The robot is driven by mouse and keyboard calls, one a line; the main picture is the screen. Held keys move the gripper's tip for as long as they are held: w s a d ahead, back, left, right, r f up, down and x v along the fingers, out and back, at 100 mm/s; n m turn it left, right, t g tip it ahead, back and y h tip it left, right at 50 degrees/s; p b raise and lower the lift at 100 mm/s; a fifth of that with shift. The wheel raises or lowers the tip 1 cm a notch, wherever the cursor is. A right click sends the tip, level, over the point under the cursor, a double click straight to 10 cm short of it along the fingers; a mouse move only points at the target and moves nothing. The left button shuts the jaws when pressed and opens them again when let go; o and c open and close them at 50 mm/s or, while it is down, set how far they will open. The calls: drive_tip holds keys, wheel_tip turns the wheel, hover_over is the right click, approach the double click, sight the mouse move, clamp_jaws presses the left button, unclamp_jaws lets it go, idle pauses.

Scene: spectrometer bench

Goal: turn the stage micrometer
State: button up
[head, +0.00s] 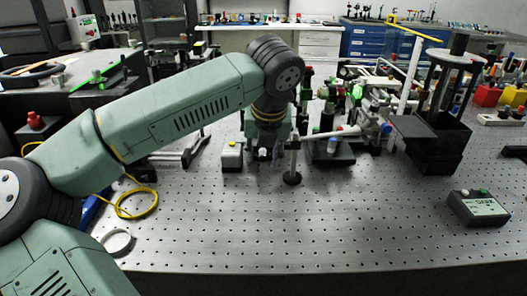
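My gripper (264,155) points down at the end of my green arm, low over the perforated optical bench. It is small and dark here, and I cannot tell whether its fingers are open or shut. Just right of it stands a cluster of optical mounts and stages (332,148) with green, red and blue parts. I cannot single out the stage micrometer in this cluster; my wrist may hide part of it. A post on a round black base (292,178) stands close to the right of my gripper, in front of the cluster.
A black open-frame unit (438,140) stands to the right. A dark control box (478,208) lies at front right. A yellow cable (136,205) coils at left. The front middle bench is clear.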

drive_tip(key=shift+c, duration=0.5)
clamp_jaws()
drive_tip(key=shift+d+f+y+b, duration=0.15)
drive_tip(key=shift+y+b, duration=0.35)
drive_tip(key=shift+b, duration=0.25)
drive_tip(key=shift+y, duration=0.3)
drive_tip(key=shift+o, duration=0.5)
unclamp_jaws()
